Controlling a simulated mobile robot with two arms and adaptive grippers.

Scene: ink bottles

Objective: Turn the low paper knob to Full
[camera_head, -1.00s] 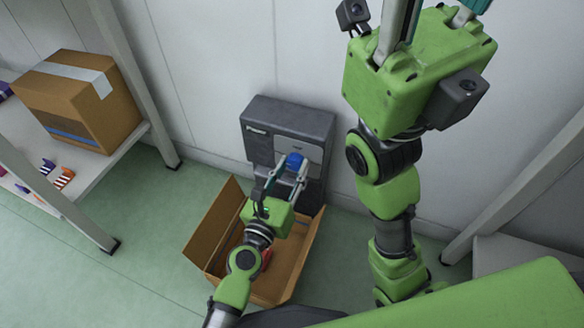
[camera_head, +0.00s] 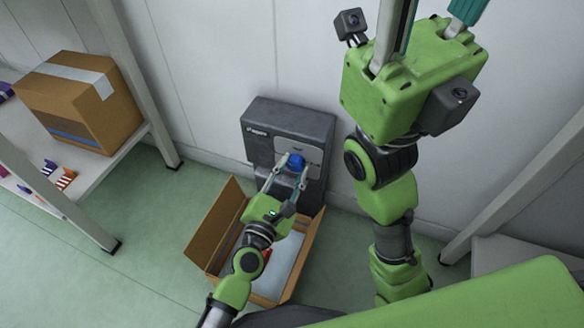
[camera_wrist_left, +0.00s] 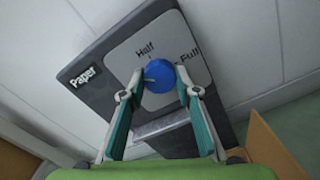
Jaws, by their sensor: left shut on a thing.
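The blue round knob (camera_head: 296,162) sits on the light face plate of a dark grey wall unit (camera_head: 290,120). In the left wrist view the knob (camera_wrist_left: 159,76) lies between my left fingertips, below the word "Half", with "Full" to its upper right. The unit is marked "Paper" (camera_wrist_left: 83,76). A small pale mark shows at the knob's left side; I cannot tell its exact setting. My left gripper (camera_head: 288,172) is shut on the knob. My right gripper (camera_head: 425,25) is raised at the upper right, its fingertips cut off by the frame.
An open cardboard box (camera_head: 214,229) with pale and red contents stands on the floor below the unit. A shelf (camera_head: 98,175) at the left holds a taped carton (camera_head: 78,100) and small striped items. Another shelf (camera_head: 517,258) stands at the right. Green floor is clear at lower left.

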